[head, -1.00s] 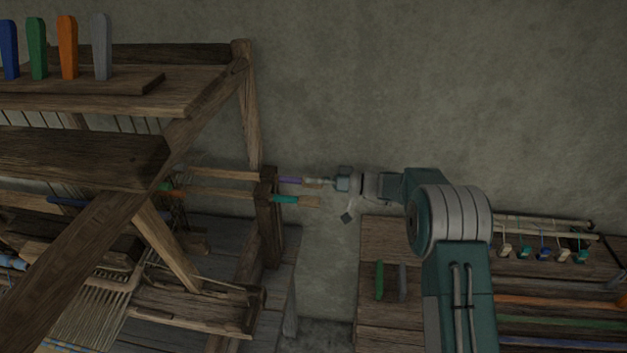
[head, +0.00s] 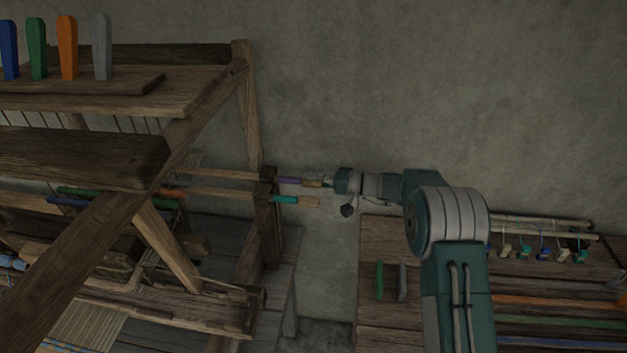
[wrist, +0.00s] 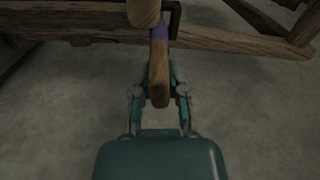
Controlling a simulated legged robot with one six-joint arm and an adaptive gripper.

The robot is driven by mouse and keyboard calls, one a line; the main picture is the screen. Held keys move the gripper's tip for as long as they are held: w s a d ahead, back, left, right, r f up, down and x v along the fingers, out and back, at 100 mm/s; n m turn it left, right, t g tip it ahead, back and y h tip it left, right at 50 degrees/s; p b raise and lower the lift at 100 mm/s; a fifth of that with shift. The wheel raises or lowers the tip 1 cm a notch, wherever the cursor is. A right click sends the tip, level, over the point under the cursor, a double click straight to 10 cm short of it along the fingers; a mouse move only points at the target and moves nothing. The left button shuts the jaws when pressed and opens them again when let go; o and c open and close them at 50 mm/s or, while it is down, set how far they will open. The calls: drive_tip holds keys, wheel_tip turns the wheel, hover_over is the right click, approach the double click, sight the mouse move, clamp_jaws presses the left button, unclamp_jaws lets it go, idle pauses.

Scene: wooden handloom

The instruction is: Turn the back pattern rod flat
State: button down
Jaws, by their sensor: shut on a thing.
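The back pattern rod has a purple band (head: 290,180) and a wooden end, and sticks out to the right of the loom's side post (head: 268,215). My gripper (head: 325,182) is shut on its wooden end. In the wrist view the wooden end (wrist: 158,82) lies between the fingers of my gripper (wrist: 160,92), with the purple part (wrist: 159,32) beyond it. A second rod with a teal band (head: 285,199) sticks out just below, apart from the gripper. The fingertips are partly hidden.
The loom frame (head: 205,105) fills the left side, with several coloured pegs (head: 67,48) on its top shelf. A wooden bench (head: 375,245) with coloured rods and small hooked pieces stands at right. Bare wall is behind my arm.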

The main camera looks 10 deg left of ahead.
drive_tip(key=shift+w+d+f+m, duration=0.1)
drive_tip(key=shift+w+m, duration=0.05)
drive_tip(key=shift+m, duration=0.55)
drive_tip(key=shift+f, duration=0.1)
drive_tip(key=c, duration=0.6)
unclamp_jaws()
drive_tip(key=shift+f, duration=0.1)
drive_tip(key=shift+c, duration=0.2)
drive_tip(key=d, duration=1.1)
drive_tip(key=shift+w+d, duration=0.4)
